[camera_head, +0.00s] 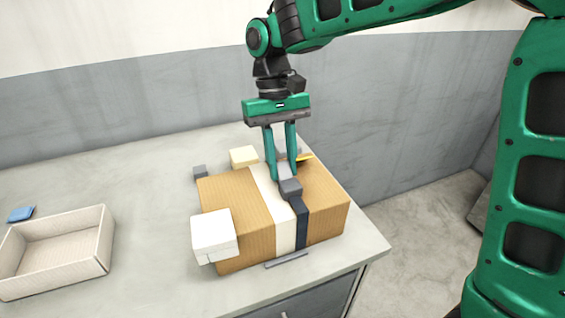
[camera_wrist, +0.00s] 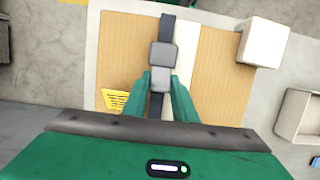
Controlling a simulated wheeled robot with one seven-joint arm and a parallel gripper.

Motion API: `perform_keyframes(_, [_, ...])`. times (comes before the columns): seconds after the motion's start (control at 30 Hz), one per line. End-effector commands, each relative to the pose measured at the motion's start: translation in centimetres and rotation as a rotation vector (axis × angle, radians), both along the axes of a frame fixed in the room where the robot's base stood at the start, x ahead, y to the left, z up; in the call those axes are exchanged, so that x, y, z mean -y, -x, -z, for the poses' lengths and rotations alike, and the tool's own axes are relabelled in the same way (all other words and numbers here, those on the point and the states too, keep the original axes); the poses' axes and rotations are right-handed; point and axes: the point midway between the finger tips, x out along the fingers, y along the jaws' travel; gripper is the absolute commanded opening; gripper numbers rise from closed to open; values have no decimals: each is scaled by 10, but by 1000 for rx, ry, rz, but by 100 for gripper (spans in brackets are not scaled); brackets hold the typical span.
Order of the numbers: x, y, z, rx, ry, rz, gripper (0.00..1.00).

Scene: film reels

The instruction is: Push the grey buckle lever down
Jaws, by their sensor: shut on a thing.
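A cardboard box (camera_head: 240,228) with a pale band down its middle and a dark strap (camera_head: 302,230) stands on the table. A grey buckle (camera_head: 290,188) sits on the strap on top of the box. In the wrist view the buckle shows as two grey blocks, a farther block (camera_wrist: 162,55) and a nearer one, the lever (camera_wrist: 160,79), between my fingertips. My gripper (camera_head: 279,178) points down over the box and is shut on the lever. The fingers partly hide the lever in the head view, and its exact tilt is unclear.
A white block (camera_head: 213,233) sits at the box's front left corner. A cream block (camera_head: 243,156) and a small grey block (camera_head: 200,172) are behind the box. An open tray (camera_head: 105,240) and a blue item (camera_head: 20,214) lie at left. Clear table (camera_head: 150,180) separates tray and box.

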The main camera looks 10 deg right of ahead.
Motion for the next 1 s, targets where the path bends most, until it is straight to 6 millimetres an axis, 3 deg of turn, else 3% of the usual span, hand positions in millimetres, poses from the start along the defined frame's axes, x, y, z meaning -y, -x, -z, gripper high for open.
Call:
perform_keyframes(0.27, [0,-1,-1,1,0,1,2])
perform_keyframes(0.3, [0,-1,-1,1,0,1,32])
perform_keyframes(0.37, [0,-1,-1,1,0,1,44])
perform_keyframes(0.73, [0,-2,-4,1,-1,0,44])
perform_keyframes(1.0, [-3,-14,-44,3,-2,2,44])
